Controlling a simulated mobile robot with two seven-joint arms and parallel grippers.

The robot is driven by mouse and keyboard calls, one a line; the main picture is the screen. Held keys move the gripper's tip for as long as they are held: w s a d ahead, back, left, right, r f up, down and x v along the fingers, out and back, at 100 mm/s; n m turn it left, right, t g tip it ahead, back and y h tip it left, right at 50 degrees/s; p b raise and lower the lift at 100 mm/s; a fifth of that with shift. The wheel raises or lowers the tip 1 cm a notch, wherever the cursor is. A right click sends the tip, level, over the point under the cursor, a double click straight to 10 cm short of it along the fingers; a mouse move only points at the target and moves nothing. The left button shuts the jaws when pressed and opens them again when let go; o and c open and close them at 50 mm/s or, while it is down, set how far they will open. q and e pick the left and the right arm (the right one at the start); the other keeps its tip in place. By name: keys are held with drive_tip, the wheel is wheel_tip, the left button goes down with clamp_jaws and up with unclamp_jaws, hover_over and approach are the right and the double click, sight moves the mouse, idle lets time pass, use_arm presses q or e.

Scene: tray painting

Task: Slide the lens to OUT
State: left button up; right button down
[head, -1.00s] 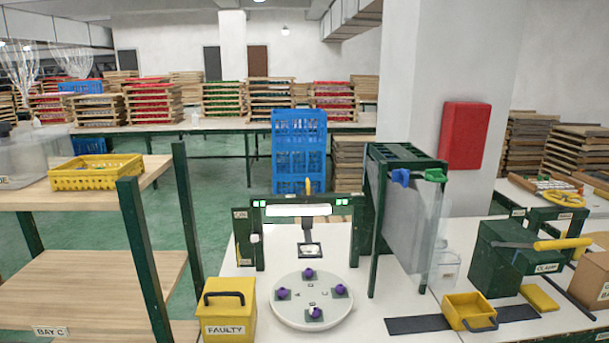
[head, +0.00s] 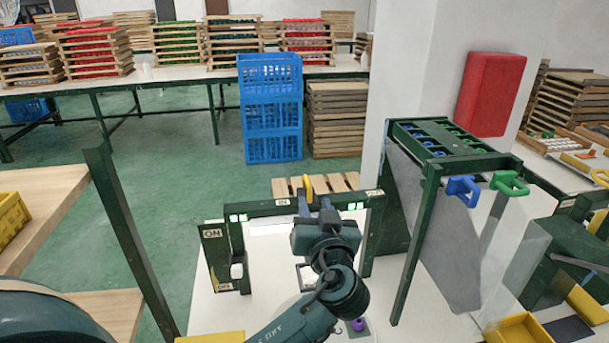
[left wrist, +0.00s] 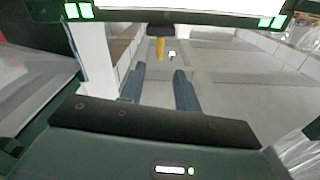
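The lens (head: 306,277) is a small dark-framed plate with a pale middle, hanging under the green lamp frame (head: 262,210). My left arm hides much of it. A yellow handle (head: 308,187) stands up at the top of the frame; it also shows in the left wrist view (left wrist: 160,47). My left gripper (head: 314,204) is at the frame beside the yellow handle. In the left wrist view its two fingers (left wrist: 160,75) are apart and empty, with the handle just beyond their tips. Small labels sit on the frame's beam but cannot be read. My right gripper is not in view.
A switch (head: 237,271) with ON and OFF labels is on the frame's left post. A green rack (head: 430,180) with blue and green handles stands to the right. A yellow bin (head: 520,330) is at lower right. Blue crates (head: 272,110) stand behind.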

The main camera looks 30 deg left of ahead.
sight(309, 185)
use_arm(q)
drive_tip(key=x, duration=1.1)
drive_tip(key=shift+w+a, duration=0.1)
drive_tip(key=shift+w, duration=0.05)
clamp_jaws()
